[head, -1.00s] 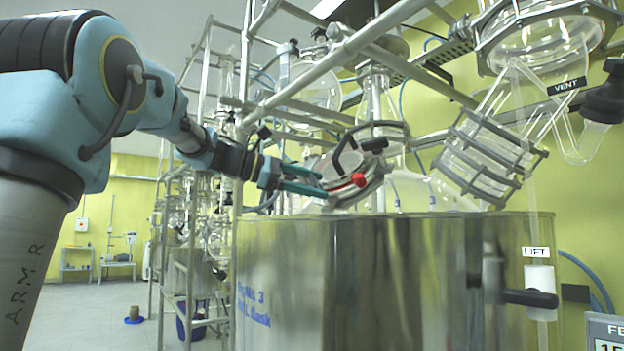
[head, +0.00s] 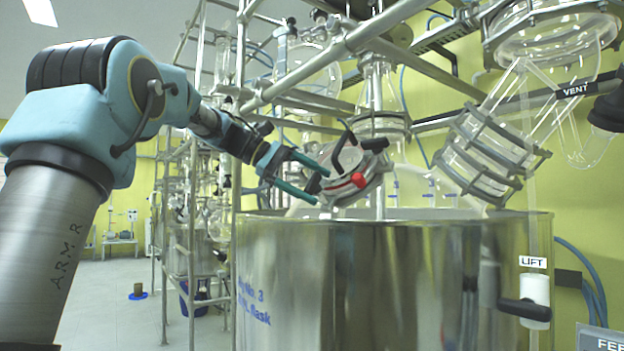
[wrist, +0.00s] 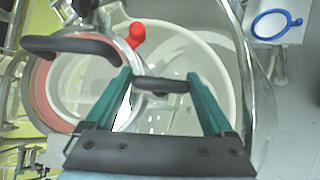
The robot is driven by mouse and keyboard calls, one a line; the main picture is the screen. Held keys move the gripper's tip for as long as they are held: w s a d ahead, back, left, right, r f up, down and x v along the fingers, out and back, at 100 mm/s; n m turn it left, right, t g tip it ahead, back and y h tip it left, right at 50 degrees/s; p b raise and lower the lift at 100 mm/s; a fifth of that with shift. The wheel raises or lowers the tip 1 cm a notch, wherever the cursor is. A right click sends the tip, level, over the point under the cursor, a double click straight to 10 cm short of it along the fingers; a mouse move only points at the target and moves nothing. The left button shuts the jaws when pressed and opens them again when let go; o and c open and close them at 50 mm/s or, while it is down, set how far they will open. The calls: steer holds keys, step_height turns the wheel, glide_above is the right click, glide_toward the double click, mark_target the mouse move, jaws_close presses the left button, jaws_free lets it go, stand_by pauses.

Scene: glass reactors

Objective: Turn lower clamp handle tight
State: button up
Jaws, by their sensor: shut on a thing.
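My gripper (head: 315,186) has two green fingers and is shut on the lower clamp handle (wrist: 162,85), a short black bar. In the wrist view, the bar spans the space between the fingers. In the head view, this handle (head: 313,184) shows as a dark piece between the two fingertips, at the left side of the round clamp ring (head: 345,188). The ring is grey with a reddish seal. A red knob (head: 358,180) sits on it, and it also shows in the wrist view (wrist: 136,34). The handle's exact tightness cannot be seen.
A larger black handle (wrist: 70,47) arches close by on the left. The steel vessel (head: 400,270) stands below. Metal frame bars (head: 340,50) and a caged glass part (head: 485,155) crowd above and right. Open floor (head: 110,290) lies left.

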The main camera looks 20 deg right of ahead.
steer(key=shift+a+f, duration=0.1)
steer(key=shift+f, duration=0.2)
steer(key=o, duration=1.1)
steer(key=b+v, duration=0.1)
steer(key=v, duration=1)
steer(key=shift+r, duration=0.15)
